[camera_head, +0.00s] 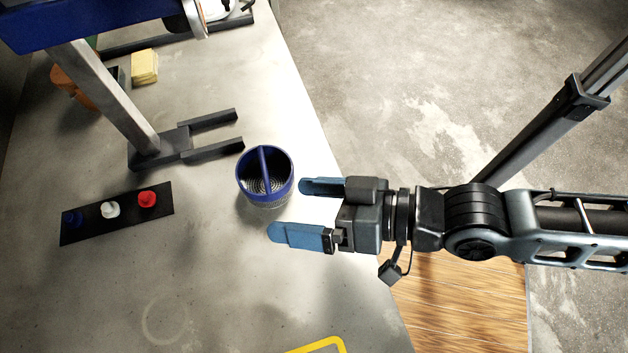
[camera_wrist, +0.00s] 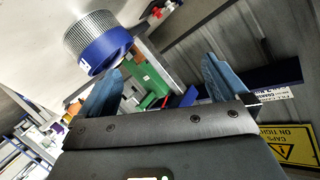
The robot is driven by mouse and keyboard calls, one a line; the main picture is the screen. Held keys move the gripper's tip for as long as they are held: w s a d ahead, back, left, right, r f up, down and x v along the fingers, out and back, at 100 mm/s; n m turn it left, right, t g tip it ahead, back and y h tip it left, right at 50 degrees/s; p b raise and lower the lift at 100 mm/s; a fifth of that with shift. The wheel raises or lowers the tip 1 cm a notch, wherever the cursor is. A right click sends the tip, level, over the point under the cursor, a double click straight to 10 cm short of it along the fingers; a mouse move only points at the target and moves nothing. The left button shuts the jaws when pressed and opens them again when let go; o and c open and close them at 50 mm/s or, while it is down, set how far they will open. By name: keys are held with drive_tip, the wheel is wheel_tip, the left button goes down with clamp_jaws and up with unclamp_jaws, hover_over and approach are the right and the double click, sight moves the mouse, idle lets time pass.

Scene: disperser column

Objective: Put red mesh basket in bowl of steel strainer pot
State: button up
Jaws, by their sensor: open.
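A round mesh basket (camera_head: 265,201) with a blue rim and a blue bar across its top stands upright on the grey table. It also shows at the upper left of the wrist view (camera_wrist: 97,48). No red mesh basket and no steel strainer pot can be made out in either view. My gripper (camera_head: 288,209) is open and empty, its two blue fingers pointing left, just right of the blue basket. In the wrist view my gripper (camera_wrist: 163,85) has nothing between its fingers, and the basket is beyond the left finger.
A disperser stand with a forked base (camera_head: 160,146) and a blue overhead body (camera_head: 90,18) stands at the upper left. A black strip (camera_head: 92,220) holds blue, white and red knobs. A yellow block (camera_head: 144,67) lies farther back. The front of the grey table (camera_head: 200,285) is mostly clear.

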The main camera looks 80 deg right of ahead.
drive_tip(key=s+d+r+n, duration=0.2)
drive_tip(key=s+r+n, duration=0.1)
drive_tip(key=s+n, duration=0.2)
drive_tip(key=shift+s+r+n+h, duration=0.3)
drive_tip(key=shift+s+r+n, duration=0.05)
drive_tip(key=shift+s+n, duration=0.05)
idle(1.3)
